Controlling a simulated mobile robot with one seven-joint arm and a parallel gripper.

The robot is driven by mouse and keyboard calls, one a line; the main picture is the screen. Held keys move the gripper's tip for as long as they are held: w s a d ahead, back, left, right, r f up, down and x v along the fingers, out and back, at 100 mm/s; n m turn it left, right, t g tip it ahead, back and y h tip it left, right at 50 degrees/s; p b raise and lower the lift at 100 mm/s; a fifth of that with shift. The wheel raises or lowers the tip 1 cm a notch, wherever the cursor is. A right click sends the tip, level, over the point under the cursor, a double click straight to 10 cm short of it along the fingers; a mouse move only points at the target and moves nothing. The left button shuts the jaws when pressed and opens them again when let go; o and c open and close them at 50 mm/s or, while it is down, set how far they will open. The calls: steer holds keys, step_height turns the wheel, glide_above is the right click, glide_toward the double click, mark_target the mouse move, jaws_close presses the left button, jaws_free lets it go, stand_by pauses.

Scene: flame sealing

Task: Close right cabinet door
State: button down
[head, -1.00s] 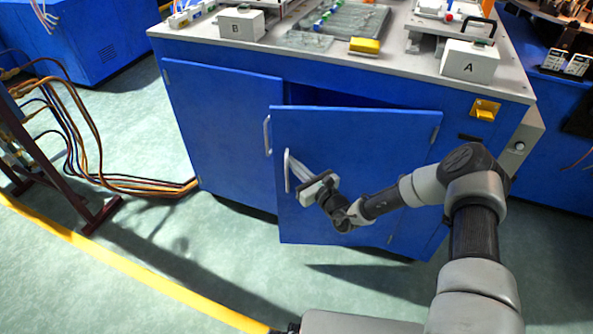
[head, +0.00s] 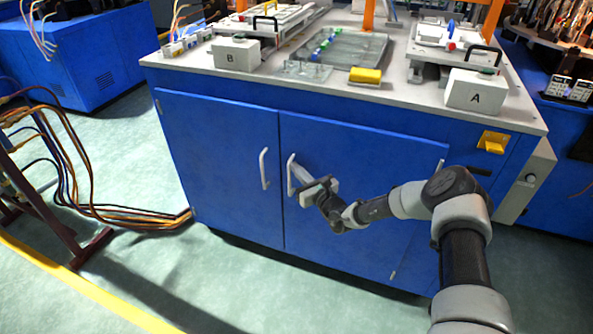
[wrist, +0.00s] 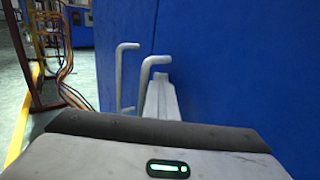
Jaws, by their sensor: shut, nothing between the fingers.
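The right cabinet door (head: 350,190) is blue and looks flush, or nearly flush, with the cabinet front in the head view. Its pale handle (head: 290,175) is near its left edge and also shows in the wrist view (wrist: 147,70). My gripper (head: 299,172) is shut and empty, its fingers just right of that handle, at the door face. In the wrist view the fingers (wrist: 161,98) reach forward to the blue panel; whether they touch it is hard to tell. The left cabinet door (head: 220,160) is shut, with its own handle (head: 264,169).
The cabinet's grey top (head: 300,78) carries white box B (head: 236,53), white box A (head: 474,91) and a yellow block (head: 365,75). Cables (head: 120,212) and a dark red stand (head: 55,225) are on the floor at left. The floor in front is clear.

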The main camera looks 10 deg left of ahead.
steer(key=shift+w+d+r, duration=0.15)
steer(key=shift+w+r, duration=0.15)
steer(key=shift+w, duration=0.05)
steer(key=p+v, duration=0.4)
steer(key=v, duration=1.3)
steer(key=shift+s+f, duration=0.3)
steer(key=shift+s, duration=0.25)
steer(key=s+a+r+n+g+y, duration=0.2)
steer(key=r+n+g, duration=0.2)
steer(key=r+n, duration=0.15)
steer(key=s+a+r+n+g+y, duration=0.2)
steer(key=s+a+r+n+g, duration=0.1)
steer(key=r+n, duration=0.3)
steer(key=s+r+n+g+h, duration=0.4)
steer(key=s+r+n+g, duration=0.35)
steer(key=s+r, duration=0.25)
steer(key=s+d+r+n+t+h, duration=0.35)
steer(key=s+d+r+h, duration=0.25)
steer(key=s+d+r, duration=0.3)
steer(key=s+d+r+n+t+h, duration=0.3)
steer(key=s+d+r+n+h, duration=0.3)
steer(key=d, duration=0.5)
step_height(320, 180, up, 20)
steer(key=p, duration=2)
steer(key=shift+s+r+m, duration=0.2)
steer(key=shift+s+m, duration=0.15)
steer(key=shift+s, duration=0.15)
